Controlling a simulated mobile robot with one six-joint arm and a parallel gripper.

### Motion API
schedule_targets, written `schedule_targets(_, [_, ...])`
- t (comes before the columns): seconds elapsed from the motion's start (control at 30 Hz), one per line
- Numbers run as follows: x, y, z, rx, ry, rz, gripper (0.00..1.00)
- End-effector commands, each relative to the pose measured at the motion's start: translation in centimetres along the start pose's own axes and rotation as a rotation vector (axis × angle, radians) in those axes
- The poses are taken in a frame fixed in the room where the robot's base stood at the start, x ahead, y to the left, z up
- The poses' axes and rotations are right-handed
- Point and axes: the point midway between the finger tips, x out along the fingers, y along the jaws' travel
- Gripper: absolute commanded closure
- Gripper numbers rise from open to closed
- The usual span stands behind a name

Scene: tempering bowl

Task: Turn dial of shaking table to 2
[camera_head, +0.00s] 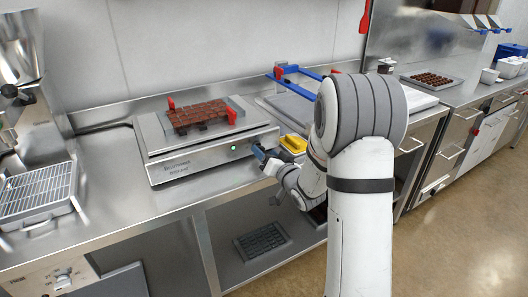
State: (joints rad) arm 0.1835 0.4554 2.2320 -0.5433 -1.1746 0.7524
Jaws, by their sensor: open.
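The shaking table (175,170) is a steel box on the counter, left of centre, with a lit green spot (234,148) on its front panel. A brown chocolate mould (200,113) lies on its top between red clamps (231,117). My gripper (261,153) is open at the right end of the front panel. The dial cannot be made out; my gripper covers that part of the panel. I cannot tell whether the fingers touch or surround the dial.
A yellow object (293,144) lies on the counter just right of my gripper. A blue frame (297,84) stands behind it. A wire rack on a tray (38,190) is at the left. The counter front (160,212) is clear. A dark mould (262,241) lies on the lower shelf.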

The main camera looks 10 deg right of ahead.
Motion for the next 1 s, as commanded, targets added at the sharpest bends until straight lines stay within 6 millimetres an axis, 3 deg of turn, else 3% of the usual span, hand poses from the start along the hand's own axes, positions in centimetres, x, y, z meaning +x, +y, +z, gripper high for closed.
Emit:
schedule_targets(0.1, [-2.3, 0.1, 0.0, 0.0, 0.001, 0.002, 0.4])
schedule_targets(0.3, [-4.9, 0.1, 0.0, -0.001, 0.001, 0.001, 0.4])
schedule_targets(0.67, [-5.5, 0.0, 0.0, 0.0, 0.0, 0.001, 0.41])
schedule_targets(0.83, [-5.6, 0.0, -0.2, -0.025, -0.019, 0.033, 0.55])
schedule_targets(1.0, [-6.4, 0.2, -0.5, -0.123, -0.12, 0.189, 0.67])
